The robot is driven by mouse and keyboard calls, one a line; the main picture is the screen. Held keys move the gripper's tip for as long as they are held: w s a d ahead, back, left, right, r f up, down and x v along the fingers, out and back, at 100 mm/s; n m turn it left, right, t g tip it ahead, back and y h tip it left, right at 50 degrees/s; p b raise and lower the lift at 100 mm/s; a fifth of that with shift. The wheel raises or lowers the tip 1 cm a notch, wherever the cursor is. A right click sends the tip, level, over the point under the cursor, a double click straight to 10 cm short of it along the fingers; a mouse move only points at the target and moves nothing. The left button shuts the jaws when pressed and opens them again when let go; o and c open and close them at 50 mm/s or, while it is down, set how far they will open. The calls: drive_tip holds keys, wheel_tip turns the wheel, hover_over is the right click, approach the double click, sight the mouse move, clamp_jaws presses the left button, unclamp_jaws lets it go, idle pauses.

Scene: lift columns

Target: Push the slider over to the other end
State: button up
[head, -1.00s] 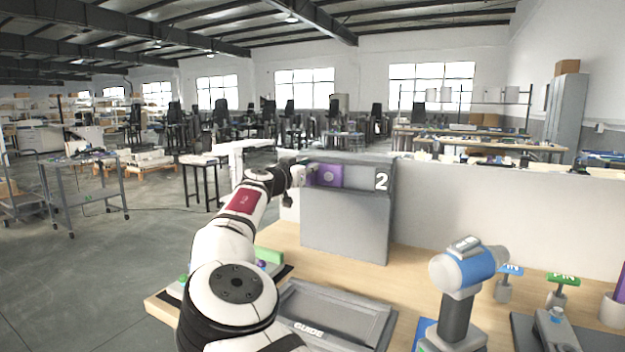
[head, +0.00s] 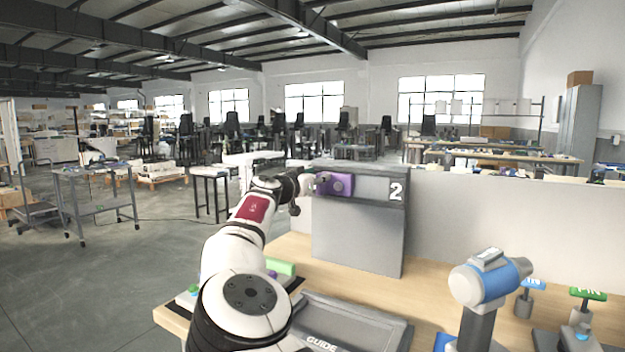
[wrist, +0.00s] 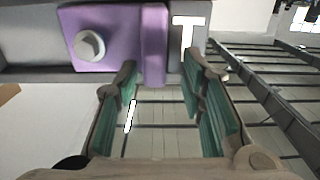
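The slider is a purple block (head: 340,184) with a round knob, in the slot of a grey housing (head: 358,235) marked 2. It sits at the left end of the slot, and the slot is empty to its right. In the wrist view the slider (wrist: 105,42) fills the upper left, beside a white T mark. In the head view my gripper (head: 317,183) is at the slider's left side, partly hidden by my wrist.
A grey panel (head: 480,215) stands behind the wooden bench (head: 425,287). A tray marked GUIDE (head: 355,322) lies in front of the housing. A blue and grey tool-like object (head: 487,283) stands upright at the right, near green and blue PIN-labelled pieces.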

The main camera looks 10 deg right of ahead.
drive_tip(key=v, duration=1.2)
idle(0.4)
